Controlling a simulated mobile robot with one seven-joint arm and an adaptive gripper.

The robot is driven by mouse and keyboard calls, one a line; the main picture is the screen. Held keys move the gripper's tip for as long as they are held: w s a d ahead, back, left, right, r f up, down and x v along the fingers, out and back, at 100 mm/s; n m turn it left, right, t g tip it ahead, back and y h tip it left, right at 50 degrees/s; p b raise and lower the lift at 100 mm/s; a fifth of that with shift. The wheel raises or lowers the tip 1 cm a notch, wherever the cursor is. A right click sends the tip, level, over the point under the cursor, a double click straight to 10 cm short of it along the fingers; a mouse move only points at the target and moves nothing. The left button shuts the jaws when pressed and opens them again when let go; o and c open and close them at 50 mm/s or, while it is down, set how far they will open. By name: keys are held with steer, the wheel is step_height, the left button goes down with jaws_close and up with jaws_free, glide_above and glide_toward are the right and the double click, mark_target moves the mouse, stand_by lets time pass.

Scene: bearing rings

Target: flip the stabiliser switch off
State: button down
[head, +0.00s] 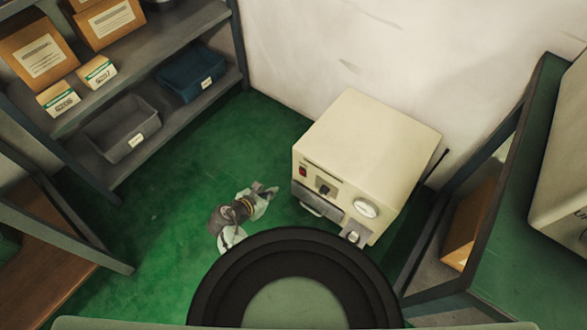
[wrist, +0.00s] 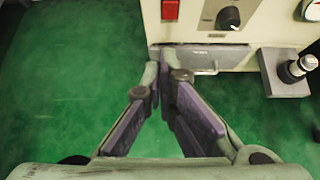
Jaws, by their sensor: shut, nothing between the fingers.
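The stabiliser is a cream box (head: 365,140) on the green floor against the white wall. Its front has a small red switch (head: 303,171), a black knob and a round gauge (head: 366,208). In the wrist view the red switch (wrist: 170,9) is at the top edge, partly cut off, so I cannot tell its position. My gripper (head: 273,189) is left of the box front, apart from the switch in the head view. In the wrist view my gripper (wrist: 159,66) has its fingertips together and empty, below the switch and near the left end of a grey panel.
The black knob (wrist: 229,18) is right of the switch, above the grey panel (wrist: 205,57). Shelves with boxes and a grey bin (head: 120,130) stand at left. Green floor (head: 165,220) is open between.

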steer(key=shift+s+d+f, duration=0.2)
steer(key=shift+s+d, duration=0.05)
steer(key=shift+d, duration=0.05)
glide_toward(300, 174)
steer(key=x, duration=0.3)
steer(key=shift+x, duration=0.75)
steer(key=shift+w+d+r, duration=0.1)
steer(key=shift+r, duration=0.05)
